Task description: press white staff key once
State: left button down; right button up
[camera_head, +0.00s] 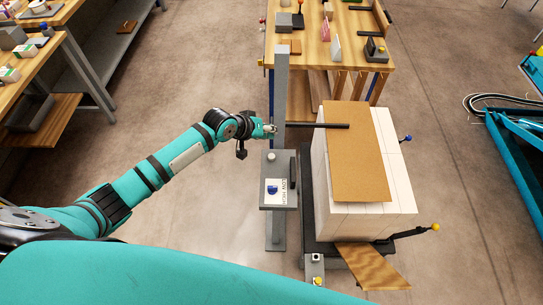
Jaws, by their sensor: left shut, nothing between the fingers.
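A grey upright post (282,85) carries a grey control box (279,202) with a blue knob and a label reading LOW and HIGH. A round white key (271,156) sits at the top of this box. A lower grey box (315,270) also has a white key (316,258) and a yellow one; I cannot tell which white key is the staff key. My left gripper (272,128) is shut and empty, beside the post and above the control box in the picture. Its fingertips are small, and contact with the post is unclear. My right gripper is out of view.
A dark bar (325,126) reaches right from the post over a brown sheet (355,150) on a white stack (400,192). A wooden flap (372,268) lies in front. A cluttered workbench (315,52) stands behind. Floor left of the post is clear.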

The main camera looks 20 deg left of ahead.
pick_arm(q)
jog(key=b, duration=0.6)
send_over(270, 155)
notch_tip(270, 155, down, 7)
jog(key=shift+w+r, duration=0.1)
jog(key=shift+r, duration=0.05)
jog(key=shift+a+f+b, duration=0.1)
jog(key=shift+f+b, duration=0.45)
jog(key=shift+f, duration=0.25)
jog(key=shift+f, duration=0.35)
jog(key=shift+f+b, duration=0.35)
jog(key=shift+f, duration=0.25)
dwell(0.8)
dwell(0.3)
jog(key=shift+r+p, duration=1)
jog(key=shift+p, duration=0.05)
